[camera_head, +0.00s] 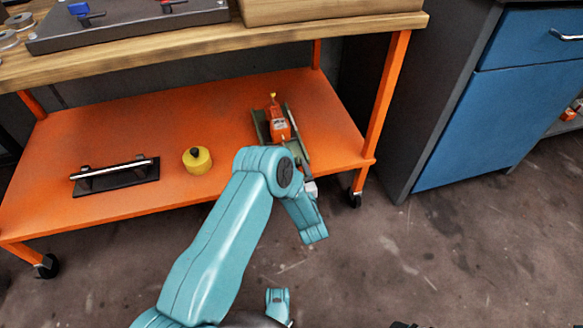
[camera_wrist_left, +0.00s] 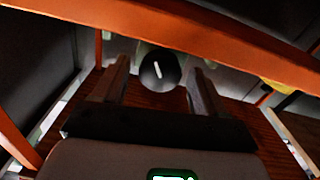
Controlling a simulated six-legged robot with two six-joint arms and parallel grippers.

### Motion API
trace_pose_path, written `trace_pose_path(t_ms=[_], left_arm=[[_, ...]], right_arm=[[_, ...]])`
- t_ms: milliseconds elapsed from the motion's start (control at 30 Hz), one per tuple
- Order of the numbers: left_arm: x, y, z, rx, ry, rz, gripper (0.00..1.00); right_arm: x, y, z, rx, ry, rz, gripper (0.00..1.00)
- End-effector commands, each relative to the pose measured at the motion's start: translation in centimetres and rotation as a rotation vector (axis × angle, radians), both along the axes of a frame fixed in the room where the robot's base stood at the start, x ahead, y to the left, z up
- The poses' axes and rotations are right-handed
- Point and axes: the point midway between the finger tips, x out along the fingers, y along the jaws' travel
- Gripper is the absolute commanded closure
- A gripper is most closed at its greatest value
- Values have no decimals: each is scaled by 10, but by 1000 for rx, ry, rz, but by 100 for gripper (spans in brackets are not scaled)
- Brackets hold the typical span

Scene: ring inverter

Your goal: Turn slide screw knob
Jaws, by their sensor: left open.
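The slide screw unit (camera_head: 280,122), an orange carriage on a dark green rail, sits on the right part of the orange lower shelf. A round black knob (camera_wrist_left: 160,70) with a white line shows in the left wrist view. My left gripper (camera_wrist_left: 161,84) is open, with one dark finger on each side of the knob. I cannot tell whether either finger touches it. In the head view my teal left arm reaches to the shelf's front edge, and it hides the near end of the unit and the knob.
A yellow cylinder (camera_head: 197,160) and a black plate with a bar handle (camera_head: 116,175) stand on the orange shelf (camera_head: 120,125). The wooden top (camera_head: 200,50) is above it. An orange post (camera_head: 390,85) and a blue cabinet (camera_head: 480,120) are at the right. Open floor lies in front.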

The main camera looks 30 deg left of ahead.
Motion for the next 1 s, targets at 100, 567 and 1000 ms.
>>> trace_pose_path(t_ms=[100, 567, 1000], left_arm=[[0, -1, 0, 0, 0, 0, 28], [1, 0, 1, 45, 53, 0, 84], [3, 1, 0, 314, 367, -1, 84]], right_arm=[[0, 0, 0, 0, 0, 0, 28], [-1, 0, 2, 1, 3, 0, 28], [-6, 1, 8, 4, 20, 2, 28]])
